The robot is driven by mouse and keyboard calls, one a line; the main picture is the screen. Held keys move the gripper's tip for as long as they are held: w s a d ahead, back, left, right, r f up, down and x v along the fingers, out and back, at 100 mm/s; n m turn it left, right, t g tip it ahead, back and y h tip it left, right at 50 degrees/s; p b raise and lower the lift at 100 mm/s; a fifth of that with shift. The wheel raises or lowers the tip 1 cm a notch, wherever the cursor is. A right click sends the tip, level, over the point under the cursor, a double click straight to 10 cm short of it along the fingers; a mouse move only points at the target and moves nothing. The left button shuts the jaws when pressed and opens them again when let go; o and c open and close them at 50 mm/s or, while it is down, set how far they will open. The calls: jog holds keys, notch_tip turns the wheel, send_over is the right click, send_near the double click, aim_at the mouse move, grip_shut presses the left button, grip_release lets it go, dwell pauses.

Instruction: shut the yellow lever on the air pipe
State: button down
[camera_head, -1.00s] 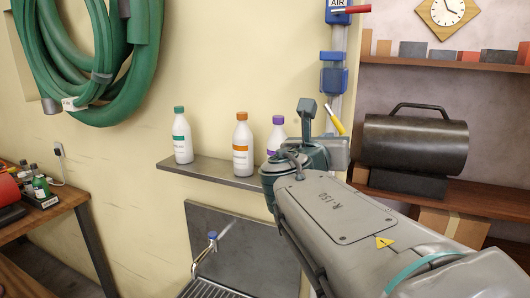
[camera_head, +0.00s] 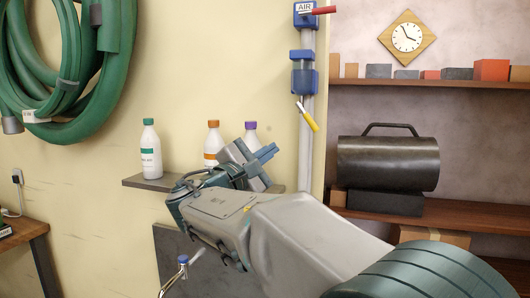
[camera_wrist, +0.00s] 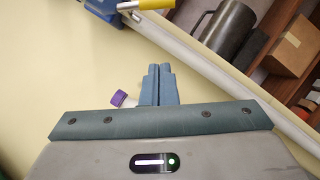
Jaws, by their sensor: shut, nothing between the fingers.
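The yellow lever (camera_head: 309,118) sits on the grey vertical air pipe (camera_head: 305,160), below a blue fitting, and slants down to the right. A red lever (camera_head: 318,10) is higher up at the AIR sign. In the wrist view the yellow lever (camera_wrist: 140,4) shows at the top edge, partly cut off. My gripper (camera_head: 267,153) is in front of the shelf, below and left of the yellow lever and apart from it. In the wrist view my gripper's fingers (camera_wrist: 159,70) are together with nothing between them.
A steel shelf (camera_head: 150,183) holds white bottles with green, orange (camera_head: 213,142) and purple caps, close behind my gripper. A tap (camera_head: 182,262) is below. A dark cylindrical heater (camera_head: 388,163) stands on the wooden shelf at right. A green hose (camera_head: 60,80) hangs at left.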

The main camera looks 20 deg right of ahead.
aim_at(307, 117)
jog(key=w+d+r+p, duration=0.1)
jog(key=d+r+p, duration=0.2)
jog(key=d, duration=0.4)
jog(key=shift+d+r, duration=0.15)
jog(key=shift+r, duration=0.4)
